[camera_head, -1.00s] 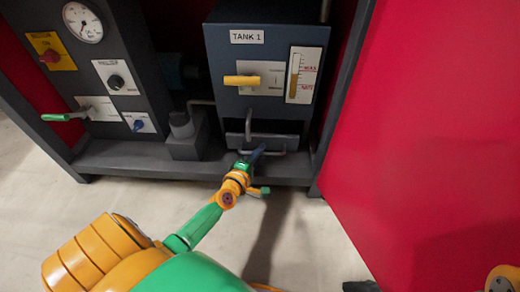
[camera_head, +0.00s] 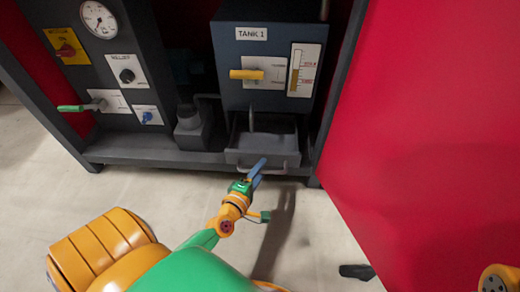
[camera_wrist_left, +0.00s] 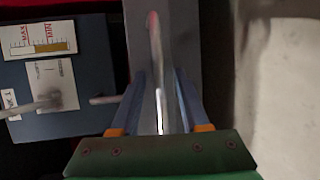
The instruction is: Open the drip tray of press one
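The drip tray (camera_head: 262,158) is a dark grey drawer low under the unit labelled TANK 1. It stands pulled out, with its inside showing from above. Its pale bar handle (camera_head: 284,170) runs along the front; in the left wrist view the handle (camera_wrist_left: 156,60) lies between my fingers. My left gripper (camera_head: 259,166) is at the handle's middle. In the left wrist view its two blue fingers (camera_wrist_left: 160,88) stand apart, one on each side of the bar, with gaps visible. My right gripper is not in view.
The tank (camera_head: 268,50) has a yellow lever (camera_head: 250,74) and a level gauge (camera_head: 303,70). A control panel (camera_head: 110,60) with a green-handled lever (camera_head: 71,108) stands at left. A red panel (camera_head: 425,130) bounds the right.

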